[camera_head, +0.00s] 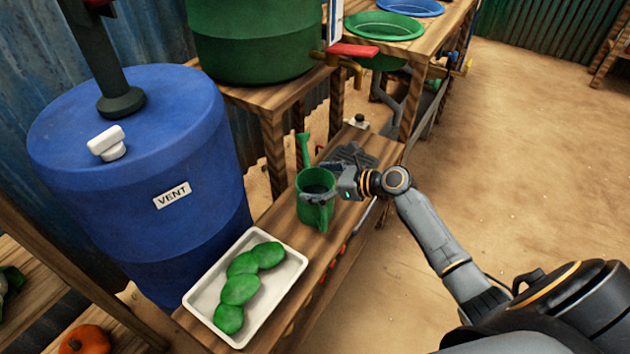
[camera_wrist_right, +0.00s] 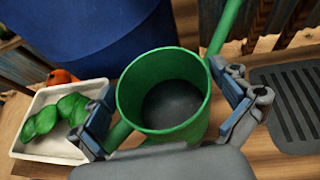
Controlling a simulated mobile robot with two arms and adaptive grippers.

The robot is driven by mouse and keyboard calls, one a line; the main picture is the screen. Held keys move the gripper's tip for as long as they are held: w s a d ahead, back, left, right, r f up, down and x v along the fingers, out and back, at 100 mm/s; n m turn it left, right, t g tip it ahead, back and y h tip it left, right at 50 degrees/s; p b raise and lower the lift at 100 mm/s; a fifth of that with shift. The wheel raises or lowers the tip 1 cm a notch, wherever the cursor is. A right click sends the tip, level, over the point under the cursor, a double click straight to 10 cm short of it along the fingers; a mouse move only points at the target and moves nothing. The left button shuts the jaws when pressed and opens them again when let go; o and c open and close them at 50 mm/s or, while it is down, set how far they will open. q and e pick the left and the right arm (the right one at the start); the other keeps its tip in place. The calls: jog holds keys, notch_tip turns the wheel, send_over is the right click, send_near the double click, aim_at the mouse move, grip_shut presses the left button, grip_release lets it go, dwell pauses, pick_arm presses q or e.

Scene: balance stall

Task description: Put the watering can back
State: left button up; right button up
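The green watering can (camera_head: 313,205) stands upright on the wooden bench beside the tray of green pieces. Its spout rises towards the back. My right gripper (camera_head: 332,185) is at the can with its fingers spread on either side of the body. In the right wrist view the open-topped can (camera_wrist_right: 135,95) lies between the two fingers, and a small gap shows beside the right-hand finger. Its inside looks dark. My left gripper is not in view.
A white tray (camera_head: 192,300) holds several green pieces. A dark slatted grate (camera_wrist_right: 290,100) lies on the bench beside the can. A blue barrel (camera_head: 140,220) stands left, and a green barrel (camera_head: 250,40) with a red-handled tap (camera_head: 352,49) stands behind. Open floor lies right.

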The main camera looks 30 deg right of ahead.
jog(key=shift+s+d+r, duration=0.15)
jog(key=shift+s+r, duration=0.05)
pick_arm(q)
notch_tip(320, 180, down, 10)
jog(key=p, duration=0.2)
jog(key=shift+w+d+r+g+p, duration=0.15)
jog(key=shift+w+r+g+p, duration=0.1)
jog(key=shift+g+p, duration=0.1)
pick_arm(e)
jog(key=v, duration=1.1)
jog(key=shift+s, duration=0.2)
jog(key=shift+d, duration=0.1)
